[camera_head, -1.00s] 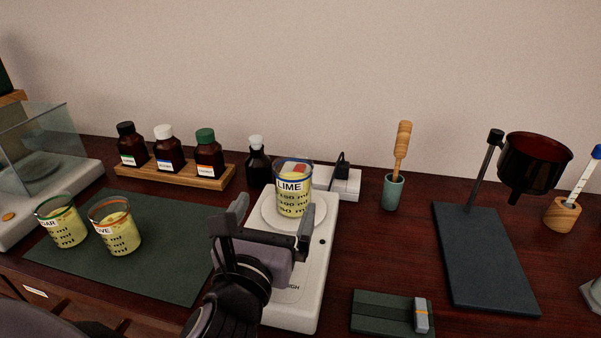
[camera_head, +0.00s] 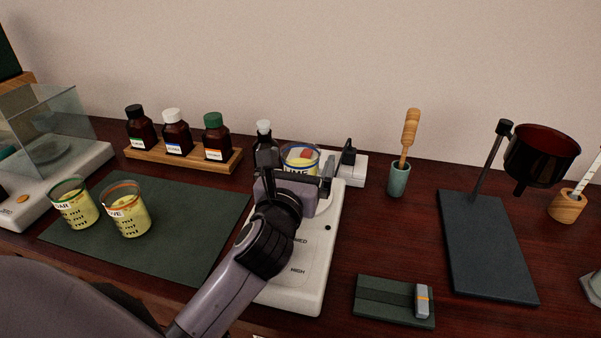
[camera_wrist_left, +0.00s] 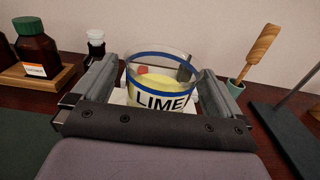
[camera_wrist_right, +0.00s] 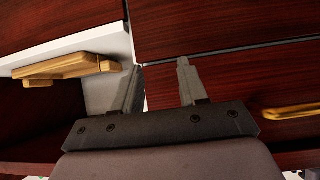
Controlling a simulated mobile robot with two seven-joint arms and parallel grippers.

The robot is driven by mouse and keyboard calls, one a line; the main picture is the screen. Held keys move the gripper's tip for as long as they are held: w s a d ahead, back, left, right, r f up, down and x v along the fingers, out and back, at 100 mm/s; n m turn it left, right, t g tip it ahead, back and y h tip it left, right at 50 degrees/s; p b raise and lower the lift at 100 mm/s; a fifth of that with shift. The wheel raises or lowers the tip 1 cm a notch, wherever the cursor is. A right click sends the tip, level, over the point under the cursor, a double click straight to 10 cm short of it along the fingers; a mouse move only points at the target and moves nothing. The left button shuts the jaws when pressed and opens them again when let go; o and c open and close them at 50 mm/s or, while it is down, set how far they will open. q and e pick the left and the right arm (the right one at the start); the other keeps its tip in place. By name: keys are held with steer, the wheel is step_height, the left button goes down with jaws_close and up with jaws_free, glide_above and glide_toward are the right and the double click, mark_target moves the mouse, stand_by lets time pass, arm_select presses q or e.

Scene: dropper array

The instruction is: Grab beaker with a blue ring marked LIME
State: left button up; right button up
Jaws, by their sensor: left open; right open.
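In the left wrist view the beaker (camera_wrist_left: 160,88) sits between the two open fingers of my left gripper (camera_wrist_left: 155,85), one on each side; contact cannot be told. My right gripper (camera_wrist_right: 158,85) is open and empty in front of dark wooden drawers, outside the head view.
Two other beakers, one green-ringed (camera_head: 74,205) and one orange-ringed (camera_head: 127,210), stand on the dark mat (camera_head: 190,235) at left. A dark bottle (camera_head: 264,140) is just left of the LIME beaker. A white socket box (camera_head: 352,170) is behind the plate.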

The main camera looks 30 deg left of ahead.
arm_select(q)
steer(key=shift+x, duration=1.15)
steer(key=c, duration=1.3)
steer(key=shift+c, duration=0.2)
steer(key=shift+r, duration=0.2)
